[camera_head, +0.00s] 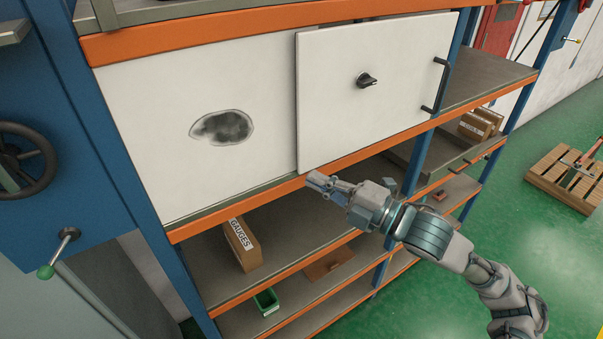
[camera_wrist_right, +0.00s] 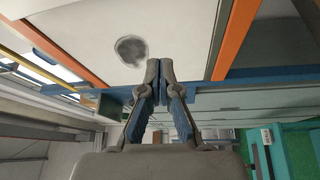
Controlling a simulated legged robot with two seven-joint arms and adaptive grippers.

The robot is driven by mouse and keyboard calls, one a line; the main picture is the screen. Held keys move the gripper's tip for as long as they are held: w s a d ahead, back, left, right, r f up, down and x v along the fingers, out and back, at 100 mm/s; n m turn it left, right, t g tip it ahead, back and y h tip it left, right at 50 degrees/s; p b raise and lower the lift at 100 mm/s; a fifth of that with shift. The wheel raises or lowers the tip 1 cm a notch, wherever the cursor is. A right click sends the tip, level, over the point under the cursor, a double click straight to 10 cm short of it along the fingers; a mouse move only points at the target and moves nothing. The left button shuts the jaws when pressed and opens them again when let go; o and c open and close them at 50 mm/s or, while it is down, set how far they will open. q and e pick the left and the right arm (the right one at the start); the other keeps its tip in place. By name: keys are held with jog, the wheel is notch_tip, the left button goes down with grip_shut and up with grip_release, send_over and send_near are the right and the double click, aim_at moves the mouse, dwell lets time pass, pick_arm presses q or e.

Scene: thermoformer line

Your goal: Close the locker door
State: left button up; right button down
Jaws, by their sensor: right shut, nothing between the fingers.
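A white door panel (camera_head: 340,60) with a black knob (camera_head: 367,80) and a dark bar handle (camera_head: 437,86) at its right edge stands in the blue and orange shelf frame. Its left edge stands in front of a second white panel (camera_head: 140,120), which has a dark smudge (camera_head: 222,128). My right gripper (camera_head: 314,181) is shut and empty, just below the door's lower left corner in the head view. Whether it touches the orange beam cannot be told. In the right wrist view the shut fingertips (camera_wrist_right: 160,66) show before the white smudged panel (camera_wrist_right: 105,25). My left gripper is out of view.
An orange beam (camera_head: 230,215) runs below the panels. Lower shelves hold a GAUGES box (camera_head: 242,244) and a green bin (camera_head: 266,301). A blue machine with a handwheel (camera_head: 22,160) stands at left. Green floor and a pallet (camera_head: 565,175) lie at right.

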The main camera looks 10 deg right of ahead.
aim_at(315, 153)
jog(key=w+a+f, duration=0.1)
jog(key=w, duration=0.1)
jog(key=w+a+h, duration=0.1)
jog(key=w+a, duration=0.1)
jog(key=w, duration=0.1)
jog(key=w+a+f+h+p, duration=0.1)
jog(key=w+a, duration=0.1)
jog(key=shift+w+a+f+n, duration=0.2)
jog(key=shift+w+f+n, duration=0.1)
jog(key=shift+w+f, duration=0.05)
jog(key=shift+w+d+t+p, duration=0.15)
jog(key=shift+w+d, duration=0.25)
jog(key=shift+d, duration=0.25)
jog(key=shift+w+d+t+p, duration=0.15)
jog(key=shift+w+d, duration=0.2)
jog(key=shift+d, duration=0.25)
jog(key=shift+w+d+f, duration=0.1)
jog(key=shift+w+d, duration=0.05)
jog(key=shift+d, duration=0.65)
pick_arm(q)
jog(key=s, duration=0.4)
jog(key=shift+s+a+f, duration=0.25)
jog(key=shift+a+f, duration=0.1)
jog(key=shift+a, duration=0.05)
pick_arm(e)
jog(key=shift+a, duration=0.1)
